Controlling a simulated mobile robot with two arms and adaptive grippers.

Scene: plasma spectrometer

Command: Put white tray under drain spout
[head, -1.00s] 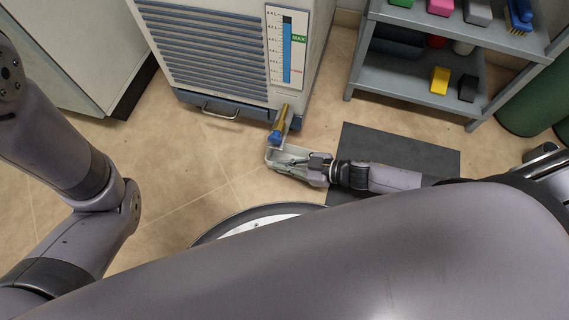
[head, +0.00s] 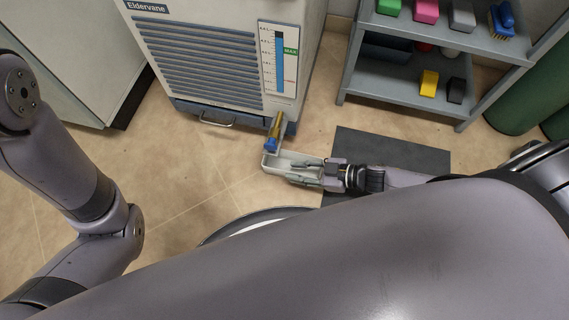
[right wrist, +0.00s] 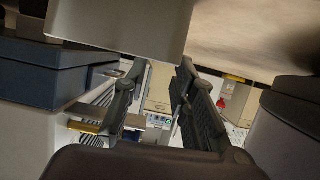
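The white tray (head: 270,169) lies on the floor in front of the cabinet unit, its left end below the blue tip of the brass drain spout (head: 276,127) as seen from above. The height gap cannot be told. My right gripper (head: 312,172) is at the tray's right end, reaching in from the right. In the right wrist view its two fingers stand apart with nothing between them (right wrist: 155,110). A pale block, likely the tray (right wrist: 120,25), fills the top of that view. My left arm shows at the left, but its gripper is out of view.
The louvred unit (head: 195,60) with a level gauge (head: 278,60) stands behind the tray. A dark mat (head: 390,150) lies under my right arm. A grey shelf (head: 400,90) with coloured items is at the upper right. Floor left of the tray is clear.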

